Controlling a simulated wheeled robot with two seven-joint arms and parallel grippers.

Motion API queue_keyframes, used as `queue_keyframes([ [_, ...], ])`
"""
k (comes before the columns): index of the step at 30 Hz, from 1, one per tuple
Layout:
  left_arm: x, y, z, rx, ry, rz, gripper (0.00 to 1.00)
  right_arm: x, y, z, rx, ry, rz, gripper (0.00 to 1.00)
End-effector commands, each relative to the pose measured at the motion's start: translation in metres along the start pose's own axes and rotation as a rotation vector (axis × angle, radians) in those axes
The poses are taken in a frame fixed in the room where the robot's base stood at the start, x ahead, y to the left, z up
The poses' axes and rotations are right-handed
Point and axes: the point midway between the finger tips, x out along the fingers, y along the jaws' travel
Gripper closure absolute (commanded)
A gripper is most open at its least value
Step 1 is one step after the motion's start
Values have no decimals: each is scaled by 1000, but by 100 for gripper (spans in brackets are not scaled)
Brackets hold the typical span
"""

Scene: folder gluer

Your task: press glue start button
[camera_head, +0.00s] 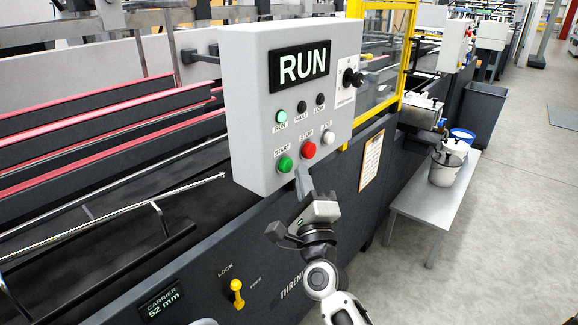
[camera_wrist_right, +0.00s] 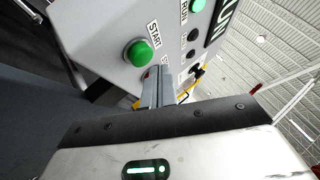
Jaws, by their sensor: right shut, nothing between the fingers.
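The green START button (camera_head: 285,164) is at the lower left of the grey control box (camera_head: 245,110). The red STOP button (camera_head: 309,150) is to its right. The box's screen (camera_head: 299,66) reads RUN and the RUN lamp (camera_head: 282,117) is lit pale green. My right gripper (camera_head: 301,172) is shut and empty, its tips just below and between START and STOP. My left gripper is not in view.
A white JOG button (camera_head: 328,138) and a black rotary knob (camera_head: 353,78) are on the box's right side. A yellow lock lever (camera_head: 236,290) sits on the dark machine front. A grey bench (camera_head: 425,205) with buckets stands at right, beside open floor.

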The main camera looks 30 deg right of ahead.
Motion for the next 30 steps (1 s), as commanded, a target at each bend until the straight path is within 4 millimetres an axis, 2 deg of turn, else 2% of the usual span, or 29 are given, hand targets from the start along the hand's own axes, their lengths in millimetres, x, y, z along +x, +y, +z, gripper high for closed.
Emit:
queue_keyframes([
  [15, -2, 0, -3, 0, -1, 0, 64, -32, -23, -24, 0, 1, 1, 100],
  [30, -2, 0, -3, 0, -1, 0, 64, -34, -25, -25, 0, 0, 0, 100],
])
